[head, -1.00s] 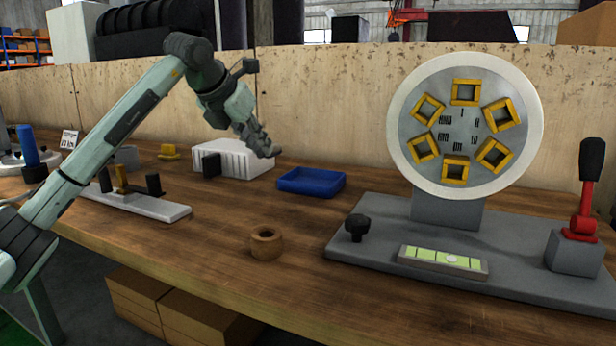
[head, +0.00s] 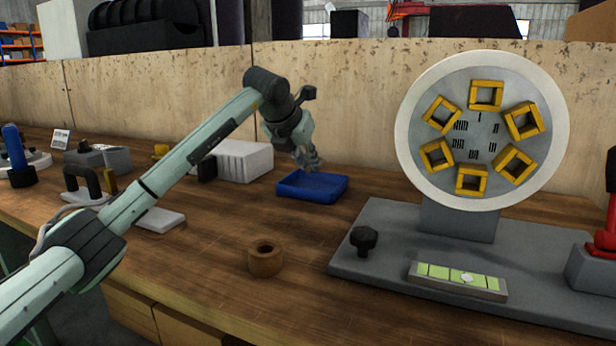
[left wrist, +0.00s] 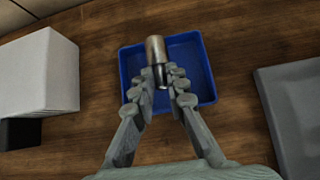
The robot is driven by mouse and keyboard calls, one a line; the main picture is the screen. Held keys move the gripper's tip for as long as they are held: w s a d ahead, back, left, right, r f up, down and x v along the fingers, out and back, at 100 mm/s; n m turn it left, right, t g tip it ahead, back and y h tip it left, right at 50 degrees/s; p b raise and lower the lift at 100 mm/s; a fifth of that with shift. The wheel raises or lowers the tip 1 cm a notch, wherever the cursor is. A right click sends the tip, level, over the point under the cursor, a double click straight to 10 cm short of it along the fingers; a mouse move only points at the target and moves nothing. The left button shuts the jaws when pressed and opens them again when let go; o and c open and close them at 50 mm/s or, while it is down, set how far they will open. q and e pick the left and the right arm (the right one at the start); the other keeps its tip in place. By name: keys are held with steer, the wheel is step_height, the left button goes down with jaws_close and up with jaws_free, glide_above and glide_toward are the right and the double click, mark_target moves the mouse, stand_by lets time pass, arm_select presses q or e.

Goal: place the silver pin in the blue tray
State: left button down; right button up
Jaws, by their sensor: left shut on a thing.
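The blue tray (head: 312,187) lies on the wooden bench near the back, and it also shows in the left wrist view (left wrist: 205,75). My left gripper (head: 312,166) is above the tray, pointing down. In the left wrist view, my left gripper (left wrist: 161,82) is shut on the silver pin (left wrist: 156,50), a short cylinder with a tan-lit upper end and a dark lower part between the fingers. The pin is over the tray's inside in that view; its height above the floor of the tray is hard to tell. My right gripper is not in view.
A white ribbed block (head: 240,160) stands left of the tray. A brown ring (head: 265,259) sits on the bench in front. A grey base (head: 400,235) with a large round dial (head: 483,125) stands to the right. Bare bench lies between ring and tray.

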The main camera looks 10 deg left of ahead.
arm_select(q)
step_height(320, 180, down, 4)
steer(key=shift+r, duration=0.1)
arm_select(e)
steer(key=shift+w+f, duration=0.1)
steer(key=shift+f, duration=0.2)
arm_select(q)
steer(key=shift+f, duration=0.2)
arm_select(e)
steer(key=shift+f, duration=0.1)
arm_select(q)
steer(key=c, duration=2)
jaws_free()
steer(key=o, duration=0.5)
steer(key=shift+c, duration=0.2)
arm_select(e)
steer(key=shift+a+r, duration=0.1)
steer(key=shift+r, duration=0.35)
arm_select(q)
steer(key=shift+r, duration=0.1)
steer(key=shift+s+r, duration=0.15)
steer(key=shift+r, duration=0.1)
steer(key=v, duration=1.1)
steer(key=shift+s+b, duration=0.2)
steer(key=shift+b, duration=0.25)
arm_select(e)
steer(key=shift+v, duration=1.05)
